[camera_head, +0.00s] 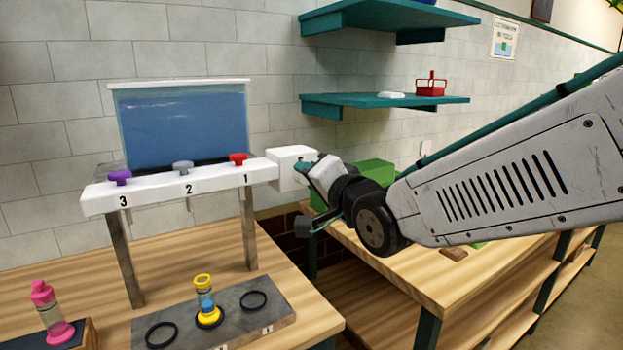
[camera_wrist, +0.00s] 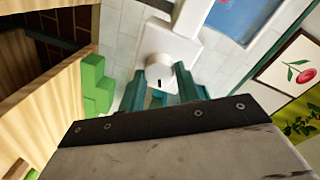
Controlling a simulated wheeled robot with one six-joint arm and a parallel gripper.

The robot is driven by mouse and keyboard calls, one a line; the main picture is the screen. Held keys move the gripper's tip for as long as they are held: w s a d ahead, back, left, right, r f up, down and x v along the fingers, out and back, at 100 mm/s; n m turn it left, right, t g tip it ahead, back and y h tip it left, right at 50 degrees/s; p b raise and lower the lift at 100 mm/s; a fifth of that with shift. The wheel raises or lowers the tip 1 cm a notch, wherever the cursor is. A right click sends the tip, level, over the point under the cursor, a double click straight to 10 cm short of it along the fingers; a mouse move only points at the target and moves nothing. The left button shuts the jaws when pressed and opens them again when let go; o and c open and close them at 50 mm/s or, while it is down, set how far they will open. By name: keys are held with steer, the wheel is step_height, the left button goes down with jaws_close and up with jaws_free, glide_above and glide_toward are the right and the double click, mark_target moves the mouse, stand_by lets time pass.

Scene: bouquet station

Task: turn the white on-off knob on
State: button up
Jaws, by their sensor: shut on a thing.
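The white on-off knob (camera_wrist: 159,68) shows in the wrist view, round with a short dark mark on its rim. It sits on the white box (camera_wrist: 166,41) at the end of the dispenser rail. The two teal fingers of my gripper (camera_wrist: 159,80) are on either side of the knob, closed on it. In the head view, my gripper (camera_head: 308,170) reaches the white box (camera_head: 290,165) at the rail's right end. There the knob is mostly hidden by the gripper.
The white rail (camera_head: 215,180) carries purple (camera_head: 120,177), grey (camera_head: 183,167) and red (camera_head: 238,158) knobs, labelled 3, 2 and 1, before a blue water tank (camera_head: 185,125). Below, a yellow-topped vial (camera_head: 205,292) stands on a grey plate (camera_head: 255,320). A pink bottle (camera_head: 50,312) stands left. Teal shelves (camera_head: 385,102) hang above.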

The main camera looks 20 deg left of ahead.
steer(key=m, duration=0.4)
steer(key=shift+m+g, duration=0.3)
stand_by(0.3)
steer(key=o, duration=1)
steer(key=shift+d, duration=0.1)
steer(key=v, duration=0.7)
steer(key=shift+s+d+f, duration=0.1)
steer(key=shift+s+d, duration=0.1)
steer(key=shift+d, duration=0.1)
